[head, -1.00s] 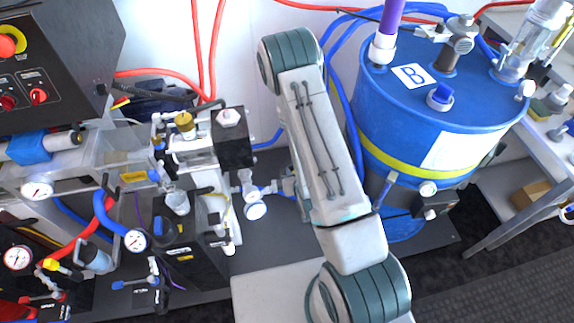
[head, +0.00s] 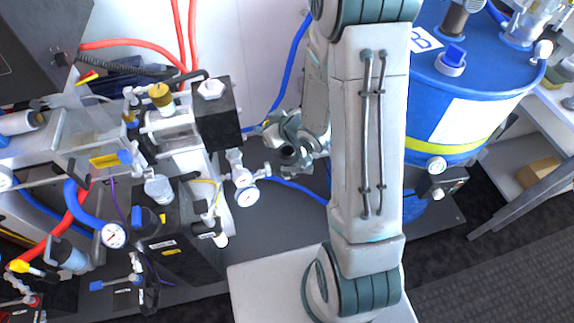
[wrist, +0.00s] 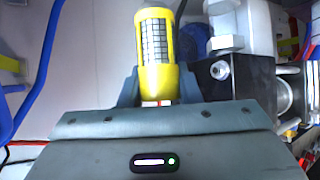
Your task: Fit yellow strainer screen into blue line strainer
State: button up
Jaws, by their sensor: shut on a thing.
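The yellow strainer screen (wrist: 172,62) is a yellow cylinder with a pale mesh window. It stands upright between the fingers of my gripper (wrist: 158,88) in the wrist view. In the head view my gripper end (head: 291,150) is beside the arm, right of the proportioner unit; the screen cannot be made out there. I cannot pick out the blue line strainer with certainty among the blue fittings in the head view.
A black block (head: 214,116) and a white-faced gauge (head: 247,197) are left of my gripper. Hoses and valves crowd the left side. A large blue drum (head: 480,75) stands at the right, behind my arm. A blue hose (wrist: 42,70) passes left of my gripper.

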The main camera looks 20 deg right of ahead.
jog(key=shift+s+d+r+n+g+y+b, duration=0.1)
jog(key=shift+s+r+n+g+y+b, duration=0.1)
jog(key=shift+s+n+y+b, duration=0.3)
jog(key=shift+s+d+r+n+g+y+b, duration=0.1)
jog(key=shift+s+n+g+y+b, duration=0.1)
jog(key=shift+n+b, duration=0.35)
jog(key=shift+s+d+n+g+y+b, duration=0.15)
jog(key=shift+s+n+g+y+b, duration=0.35)
jog(key=shift+b, duration=0.4)
jog(key=s+d+f+n+g+y+b, duration=0.2)
jog(key=s+d+f+n+g+b, duration=0.15)
jog(key=s+b, duration=0.3)
jog(key=b, duration=0.3)
send_over(283, 146)
jog(key=s, duration=0.1)
notch_tip(283, 146, down, 6)
jog(key=shift+t, duration=0.45)
jog(key=f, duration=0.1)
jog(key=f+b, duration=0.2)
jog(key=f, duration=0.1)
jog(key=shift+s+a+f, duration=0.1)
jog(key=shift+s+a, duration=0.1)
jog(key=shift+a, duration=0.05)
jog(key=o, duration=1)
jog(key=shift+c, duration=0.2)
